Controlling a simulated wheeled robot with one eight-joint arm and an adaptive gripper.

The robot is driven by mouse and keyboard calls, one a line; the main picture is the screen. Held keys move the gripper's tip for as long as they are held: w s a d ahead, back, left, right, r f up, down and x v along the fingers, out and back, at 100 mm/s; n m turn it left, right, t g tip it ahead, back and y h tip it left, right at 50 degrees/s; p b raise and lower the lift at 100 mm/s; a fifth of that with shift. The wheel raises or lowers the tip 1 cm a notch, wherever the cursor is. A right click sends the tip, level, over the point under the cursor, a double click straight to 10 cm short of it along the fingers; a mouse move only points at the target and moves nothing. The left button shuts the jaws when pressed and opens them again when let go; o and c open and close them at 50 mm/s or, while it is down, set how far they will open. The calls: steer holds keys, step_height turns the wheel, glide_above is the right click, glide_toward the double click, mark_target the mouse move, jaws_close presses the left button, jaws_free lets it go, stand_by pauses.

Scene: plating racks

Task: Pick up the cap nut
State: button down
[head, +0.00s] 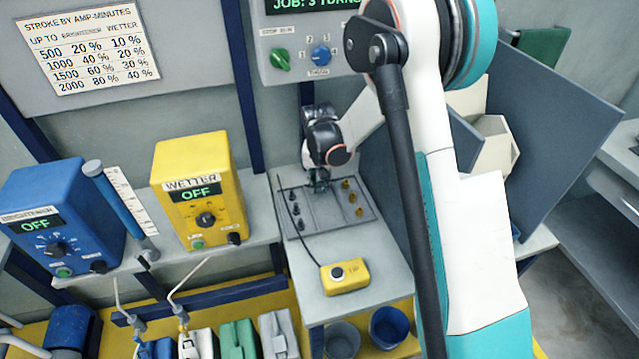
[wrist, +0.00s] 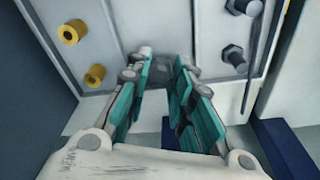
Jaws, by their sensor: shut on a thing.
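My gripper (wrist: 162,68) reaches down over the middle compartment of the grey parts tray (wrist: 200,22) in the wrist view. Its teal-padded fingers are closed on a small dark grey piece, the cap nut (wrist: 157,73), mostly hidden by the fingertips. In the head view my gripper (head: 319,183) is at the tray's back middle, and the cap nut is too small to make out there. I cannot tell whether it still touches the tray.
Yellow parts (head: 353,198) stand in the tray's right compartment and dark bolts (head: 296,208) in the left. A yellow pendant box (head: 345,276) with a cable lies in front. A yellow wetter unit (head: 200,185) stands left; a grey panel (head: 545,130) rises right.

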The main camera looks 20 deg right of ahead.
mark_target(320, 185)
step_height(320, 185, up, 5)
steer(key=shift+r+p, duration=0.2)
steer(key=shift+p, duration=0.8)
steer(key=s+p, duration=0.2)
steer(key=s, duration=1.7)
steer(key=shift+s+f+p, duration=0.2)
steer(key=shift+s+p, duration=0.15)
steer(key=shift+w, duration=0.1)
